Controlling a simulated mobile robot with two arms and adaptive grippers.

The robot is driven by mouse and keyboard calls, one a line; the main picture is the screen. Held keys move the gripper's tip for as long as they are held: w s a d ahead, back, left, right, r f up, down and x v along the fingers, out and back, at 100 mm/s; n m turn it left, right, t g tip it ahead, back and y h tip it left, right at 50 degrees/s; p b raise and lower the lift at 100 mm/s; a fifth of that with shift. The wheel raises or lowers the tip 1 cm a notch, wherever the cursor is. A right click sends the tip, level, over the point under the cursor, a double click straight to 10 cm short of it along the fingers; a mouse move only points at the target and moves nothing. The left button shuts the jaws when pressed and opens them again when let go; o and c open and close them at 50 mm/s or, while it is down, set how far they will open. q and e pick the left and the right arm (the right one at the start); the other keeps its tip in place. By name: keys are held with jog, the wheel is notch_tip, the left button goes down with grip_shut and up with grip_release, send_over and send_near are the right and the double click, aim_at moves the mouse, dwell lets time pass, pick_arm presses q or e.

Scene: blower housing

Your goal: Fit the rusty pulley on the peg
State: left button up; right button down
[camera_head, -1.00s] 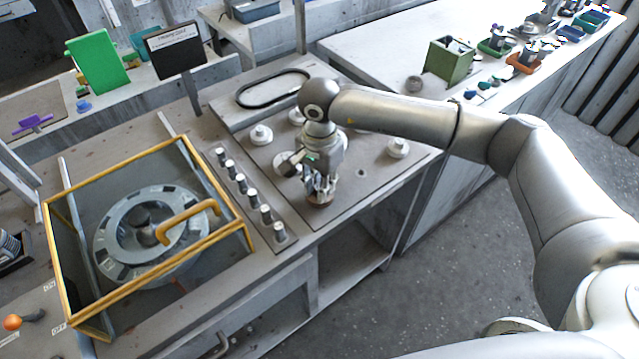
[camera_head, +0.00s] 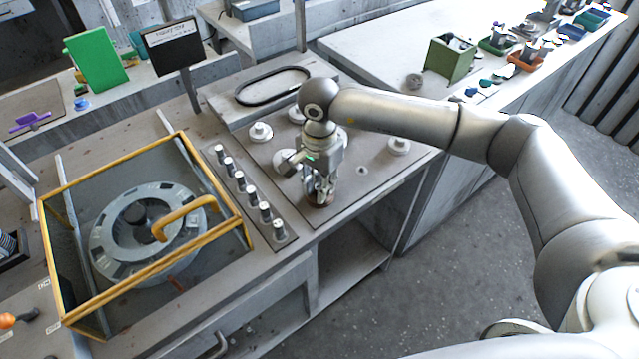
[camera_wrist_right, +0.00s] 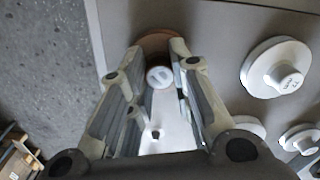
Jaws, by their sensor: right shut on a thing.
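The rusty pulley (camera_head: 319,202) is a brown disc near the front edge of the grey board (camera_head: 385,172). In the right wrist view its brown rim (camera_wrist_right: 155,40) shows beyond my fingertips, around a pale round hub (camera_wrist_right: 159,76). My right gripper (camera_head: 318,188) points down at the pulley and is shut on its hub. Whether the pulley touches the board cannot be told. No bare peg shows clearly under the pulley; the gripper and pulley hide that spot. My left gripper is not in view.
White pulleys (camera_head: 399,146) stand on the board around my gripper. A strip with a row of metal cylinders (camera_head: 239,187) lies left of it. A yellow-framed case (camera_head: 150,274) with a round housing (camera_head: 108,238) is further left. A black belt (camera_head: 272,86) lies behind.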

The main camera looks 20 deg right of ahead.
jog(key=c, duration=1.2)
grip_release()
jog(key=shift+c, duration=0.2)
jog(key=shift+r, duration=0.15)
jog(key=shift+r+p, duration=1.5)
jog(key=shift+r, duration=2.15)
jog(key=shift+s+f, duration=0.1)
